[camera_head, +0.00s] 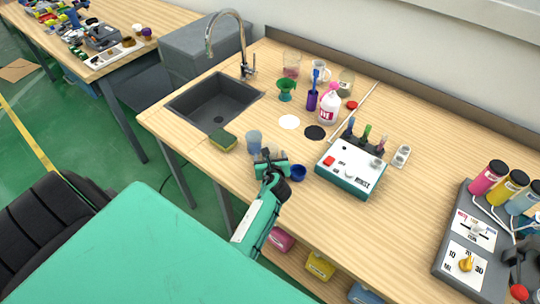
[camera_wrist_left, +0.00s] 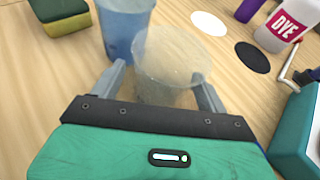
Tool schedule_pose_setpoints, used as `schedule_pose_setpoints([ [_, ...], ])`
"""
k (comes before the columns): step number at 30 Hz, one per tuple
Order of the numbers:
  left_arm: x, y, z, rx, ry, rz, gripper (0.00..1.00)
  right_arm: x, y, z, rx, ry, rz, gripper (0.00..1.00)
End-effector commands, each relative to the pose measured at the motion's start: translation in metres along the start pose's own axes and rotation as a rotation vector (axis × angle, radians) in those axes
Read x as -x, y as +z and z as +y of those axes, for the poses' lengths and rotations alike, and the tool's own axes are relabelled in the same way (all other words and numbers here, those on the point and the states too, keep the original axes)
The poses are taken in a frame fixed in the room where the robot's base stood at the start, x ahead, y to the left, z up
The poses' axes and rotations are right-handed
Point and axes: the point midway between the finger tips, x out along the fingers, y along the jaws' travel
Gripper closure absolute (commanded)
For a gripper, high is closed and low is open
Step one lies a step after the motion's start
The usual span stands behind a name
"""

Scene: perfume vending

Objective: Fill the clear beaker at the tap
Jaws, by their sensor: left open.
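The clear beaker (camera_wrist_left: 172,60) stands on the wooden counter between the two fingers of my left gripper (camera_wrist_left: 160,90) in the left wrist view. The fingers are open, one on each side of it; I cannot tell whether they touch it. In the head view my left gripper (camera_head: 268,156) is low over the counter, and the beaker is mostly lost behind it. A bluish cup (camera_head: 254,141) stands just behind; it also shows in the wrist view (camera_wrist_left: 122,28). The curved metal tap (camera_head: 246,45) rises behind the dark sink (camera_head: 190,99), farther back and left.
A sponge (camera_head: 223,141) lies left of the cup, by the sink. A blue bowl (camera_head: 298,173) and a white-topped device (camera_head: 350,168) stand right of my gripper. Bottles, a green funnel (camera_head: 287,88) and glass vessels crowd the back. White and black discs lie between.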

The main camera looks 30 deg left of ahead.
Motion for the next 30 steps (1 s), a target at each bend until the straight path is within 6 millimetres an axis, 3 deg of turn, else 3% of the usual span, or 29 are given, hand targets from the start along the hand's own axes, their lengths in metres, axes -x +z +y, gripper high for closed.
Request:
schedule_pose_setpoints([
  [5,0.0,0.0,0.0,0.0,0.0,0.0,0.24,0.0,-0.001,-0.002,0.0,-0.002,0.001,0.64],
  [12,0.0,0.0,0.0,0.0,0.0,0.0,0.71,0.0,-0.001,-0.005,-0.001,-0.005,0.002,0.64],
  [23,0.002,0.004,-0.001,0.001,0.0,-0.002,0.72,0.0,-0.002,-0.005,0.0,-0.006,0.002,0.64],
  [30,0.011,0.028,-0.002,0.002,0.0,-0.003,0.72,0.004,-0.002,-0.004,0.0,-0.004,0.002,0.64],
])
